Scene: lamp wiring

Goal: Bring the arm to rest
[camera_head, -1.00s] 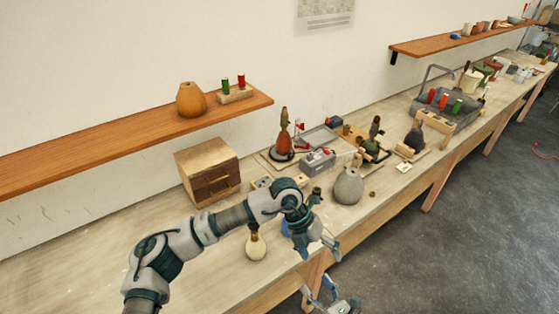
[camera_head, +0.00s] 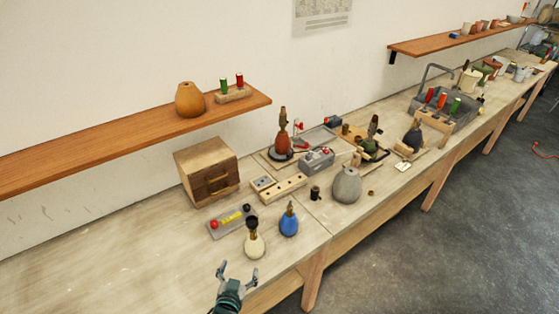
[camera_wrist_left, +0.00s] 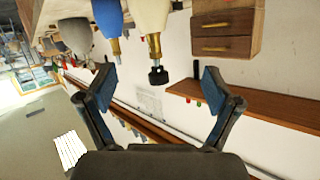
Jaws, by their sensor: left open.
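My left gripper (camera_head: 237,270) shows at the bottom of the head view, at the bench's front edge, with its fingers spread and nothing between them. In the left wrist view my left gripper (camera_wrist_left: 156,80) is also open and empty. That view is upside down. The white lamp base (camera_head: 254,243) with a dark-topped neck stands on the bench just beyond the gripper, apart from it. The blue lamp base (camera_head: 289,224) stands beside it to the right. My right gripper is out of view.
The workbench (camera_head: 125,254) is clear at left. A small drawer cabinet (camera_head: 207,170), a grey tray (camera_head: 231,223), a wooden block with holes (camera_head: 284,189) and a grey gourd (camera_head: 346,184) stand on it. A wall shelf (camera_head: 120,132) hangs above.

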